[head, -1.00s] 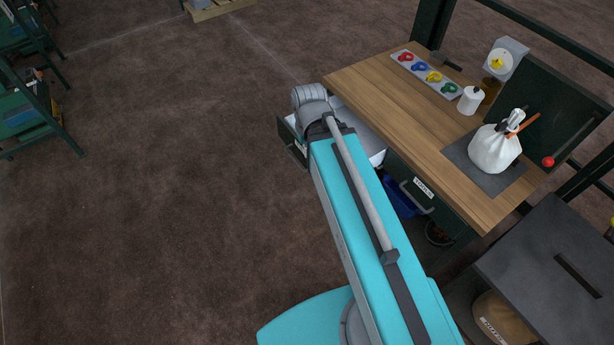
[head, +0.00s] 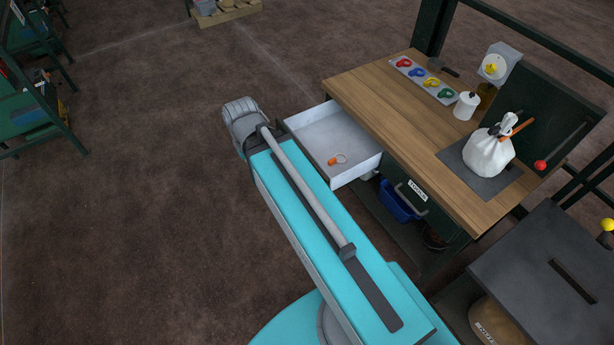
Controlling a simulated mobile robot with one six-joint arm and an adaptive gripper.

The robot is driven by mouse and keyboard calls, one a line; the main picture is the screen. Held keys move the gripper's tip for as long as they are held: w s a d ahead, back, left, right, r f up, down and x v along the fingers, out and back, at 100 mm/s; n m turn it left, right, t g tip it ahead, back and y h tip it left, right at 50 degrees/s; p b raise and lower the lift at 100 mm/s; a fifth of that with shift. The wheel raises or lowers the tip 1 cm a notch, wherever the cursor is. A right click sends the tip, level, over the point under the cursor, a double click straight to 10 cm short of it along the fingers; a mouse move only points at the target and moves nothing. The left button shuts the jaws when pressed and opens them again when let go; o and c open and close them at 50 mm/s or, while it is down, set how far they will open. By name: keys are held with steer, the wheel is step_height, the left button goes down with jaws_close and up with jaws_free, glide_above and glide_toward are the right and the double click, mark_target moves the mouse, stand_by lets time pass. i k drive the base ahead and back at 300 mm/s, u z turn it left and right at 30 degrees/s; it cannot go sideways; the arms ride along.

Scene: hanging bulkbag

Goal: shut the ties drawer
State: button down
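The open drawer (head: 318,128) is pulled well out from the left part of the wooden bench, and its white inside shows. I take it as the ties drawer, since the other drawer (head: 405,187) is labelled TOOLS and is shut. A small orange and pale looped item (head: 337,160) lies inside the open drawer. The drawer's front face and handle are hidden, partly behind my arm. My turquoise arm reaches up to the left of the drawer, and its grey joint is beside the drawer's front corner. My gripper is not in view.
The bench top (head: 395,115) holds a tray of coloured clips (head: 424,80), a white bottle (head: 466,106) and a tied white bag (head: 488,152). A blue bin (head: 401,203) sits under the bench. A dark stand (head: 550,260) is at the right. The floor left of my arm is clear.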

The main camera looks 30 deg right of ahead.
mark_target(321, 132)
steer(key=k, duration=1.45)
steer(key=z, duration=0.6)
steer(key=i, duration=1)
steer(key=u, duration=0.05)
